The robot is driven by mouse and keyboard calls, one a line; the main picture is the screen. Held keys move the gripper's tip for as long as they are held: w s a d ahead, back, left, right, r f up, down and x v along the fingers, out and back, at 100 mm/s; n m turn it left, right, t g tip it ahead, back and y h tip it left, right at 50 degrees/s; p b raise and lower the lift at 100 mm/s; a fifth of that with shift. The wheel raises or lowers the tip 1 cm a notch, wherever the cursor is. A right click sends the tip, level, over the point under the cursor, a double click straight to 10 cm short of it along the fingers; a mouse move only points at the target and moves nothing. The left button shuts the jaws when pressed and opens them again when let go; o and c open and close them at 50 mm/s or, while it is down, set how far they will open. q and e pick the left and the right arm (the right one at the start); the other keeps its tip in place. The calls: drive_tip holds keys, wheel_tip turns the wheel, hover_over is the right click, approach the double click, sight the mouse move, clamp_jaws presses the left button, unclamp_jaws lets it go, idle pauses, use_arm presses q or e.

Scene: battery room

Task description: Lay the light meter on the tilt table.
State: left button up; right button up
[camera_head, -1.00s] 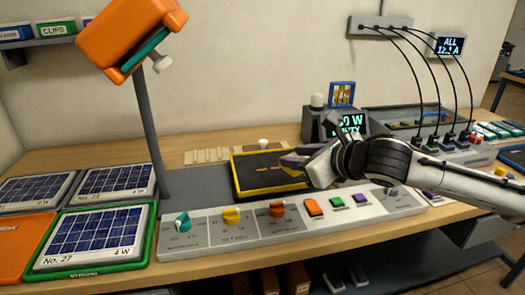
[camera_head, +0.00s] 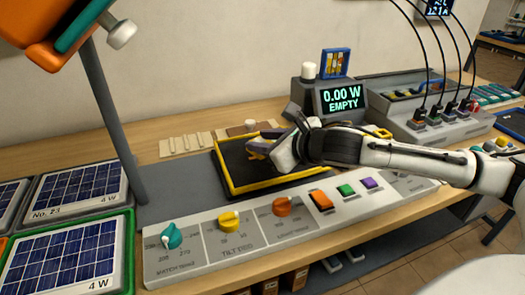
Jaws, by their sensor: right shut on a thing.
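The tilt table is a black plate with a yellow raised rim (camera_head: 234,187), in the middle of the bench behind the control panel. My right gripper (camera_head: 262,145) reaches in from the right and is over the plate's back half. It is shut on a small dark thing with a yellowish edge, which I take to be the light meter (camera_head: 256,150). The hand hides most of it, and I cannot tell whether it touches the plate. My left gripper is not in view.
A panel with knobs and buttons (camera_head: 250,250) runs along the bench front. Solar panels (camera_head: 75,190) and a grey post (camera_head: 115,130) stand left. Behind is a display reading 0.00 W EMPTY (camera_head: 341,99). A cabled charger unit (camera_head: 430,125) stands right. Pale strips (camera_head: 185,145) lie behind left.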

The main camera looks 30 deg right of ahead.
wheel_tip(320, 180, down, 2)
drive_tip(key=shift+f, duration=0.25)
drive_tip(key=o, duration=1.2)
drive_tip(key=shift+c, duration=0.2)
drive_tip(key=b+v, duration=0.2)
drive_tip(key=v, duration=1)
drive_tip(key=shift+w+d, duration=0.1)
